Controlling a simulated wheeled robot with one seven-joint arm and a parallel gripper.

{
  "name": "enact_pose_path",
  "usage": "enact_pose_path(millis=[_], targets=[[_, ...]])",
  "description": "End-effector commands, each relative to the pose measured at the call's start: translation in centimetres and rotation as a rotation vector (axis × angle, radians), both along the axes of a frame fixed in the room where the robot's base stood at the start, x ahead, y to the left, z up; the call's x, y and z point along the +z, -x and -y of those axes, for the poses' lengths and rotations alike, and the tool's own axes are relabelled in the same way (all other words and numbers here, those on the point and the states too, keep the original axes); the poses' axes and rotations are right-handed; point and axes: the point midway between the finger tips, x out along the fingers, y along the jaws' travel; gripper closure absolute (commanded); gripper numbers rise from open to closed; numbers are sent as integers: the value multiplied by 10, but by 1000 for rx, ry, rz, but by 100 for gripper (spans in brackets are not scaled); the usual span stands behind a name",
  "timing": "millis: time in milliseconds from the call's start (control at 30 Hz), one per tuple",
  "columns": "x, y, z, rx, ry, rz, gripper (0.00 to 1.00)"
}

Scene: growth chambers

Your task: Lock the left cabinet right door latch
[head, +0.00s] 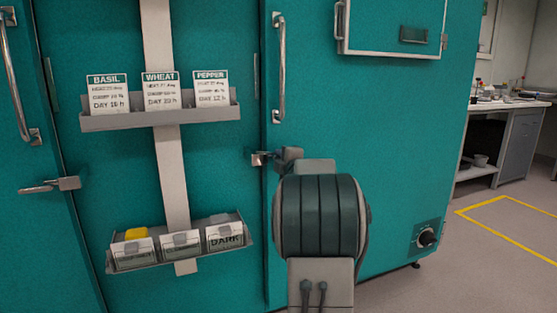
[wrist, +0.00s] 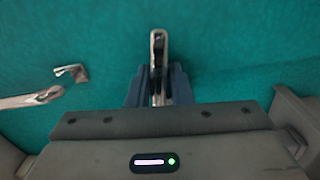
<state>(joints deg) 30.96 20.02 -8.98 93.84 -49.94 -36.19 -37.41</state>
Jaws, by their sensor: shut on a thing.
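A small metal door latch (head: 260,158) sits at the left edge of the teal door (head: 390,130) in the head view, below a long vertical handle (head: 280,70). My gripper (head: 283,158) is at this latch, with my arm partly hiding it. In the wrist view the metal latch lever (wrist: 158,42) stands between the two dark fingers of my gripper (wrist: 156,88), which are shut on it. Its lower end is hidden by the fingers. Whether the latch is locked cannot be told.
Another latch (head: 50,186) and a handle (head: 20,80) are on the door at far left. A sign rack (head: 160,118) and a lower card rack (head: 180,250) hang between. A metal handle (wrist: 30,98) shows left in the wrist view. Open floor (head: 450,270) lies right.

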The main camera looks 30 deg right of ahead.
Motion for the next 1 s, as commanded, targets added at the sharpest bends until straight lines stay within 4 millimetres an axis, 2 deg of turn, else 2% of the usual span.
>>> enact_pose_path(millis=[33, 233, 267, 300, 333, 700, 867, 1000], targets=[[-1, 3, 6, -12, 1, -2, 100], [-1, 4, 8, -16, 8, -4, 100], [-1, 4, 8, -15, 7, -4, 73], [-1, 4, 7, -15, 7, -4, 62], [-1, 3, 7, -14, 7, -4, 60], [0, 5, 1, -4, 8, -3, 60], [2, 25, -2, -7, 7, -2, 60], [3, 51, -7, -9, 7, -2, 60]])
